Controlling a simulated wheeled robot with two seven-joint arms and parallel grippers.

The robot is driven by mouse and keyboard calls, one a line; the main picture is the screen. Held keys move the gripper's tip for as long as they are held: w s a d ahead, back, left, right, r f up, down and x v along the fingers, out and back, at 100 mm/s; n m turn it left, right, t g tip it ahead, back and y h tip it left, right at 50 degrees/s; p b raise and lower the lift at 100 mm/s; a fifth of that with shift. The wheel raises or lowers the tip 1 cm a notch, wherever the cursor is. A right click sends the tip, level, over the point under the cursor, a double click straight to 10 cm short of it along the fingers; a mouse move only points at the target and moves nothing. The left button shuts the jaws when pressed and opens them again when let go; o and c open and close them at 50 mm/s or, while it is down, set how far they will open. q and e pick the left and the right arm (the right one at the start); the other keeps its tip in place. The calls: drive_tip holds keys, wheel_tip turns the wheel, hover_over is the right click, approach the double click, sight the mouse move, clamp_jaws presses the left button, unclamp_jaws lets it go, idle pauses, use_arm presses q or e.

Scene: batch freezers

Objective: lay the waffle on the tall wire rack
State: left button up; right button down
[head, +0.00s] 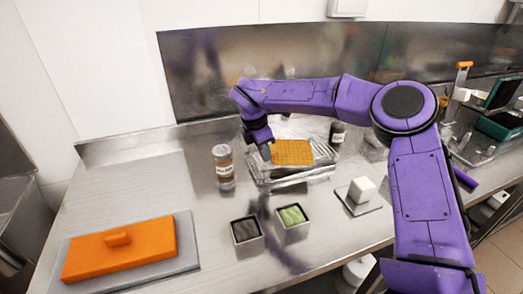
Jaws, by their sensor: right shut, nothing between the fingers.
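The waffle (291,152) is a golden, gridded square. It lies flat on the tall wire rack (290,178), a silvery wire stand at the middle of the counter. My right gripper (268,155) is shut and empty at the waffle's left edge. I cannot tell whether its tips touch the waffle. The purple right arm reaches in from the right and curves over behind the rack. The rack's far side is partly hidden by the waffle and the gripper. My left gripper is not in view.
A jar (223,167) stands left of the rack and a dark-lidded jar (337,134) behind it at right. Two small square tubs (245,236) (292,220) stand in front. A white block (362,189) sits at right, an orange-lidded tray (120,252) at front left.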

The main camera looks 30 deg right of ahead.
drive_tip(key=shift+s+d+f+b, duration=0.1)
drive_tip(key=shift+s+d+b, duration=0.15)
drive_tip(key=shift+d+b, duration=0.55)
drive_tip(key=shift+d, duration=0.2)
drive_tip(key=shift+a, duration=0.1)
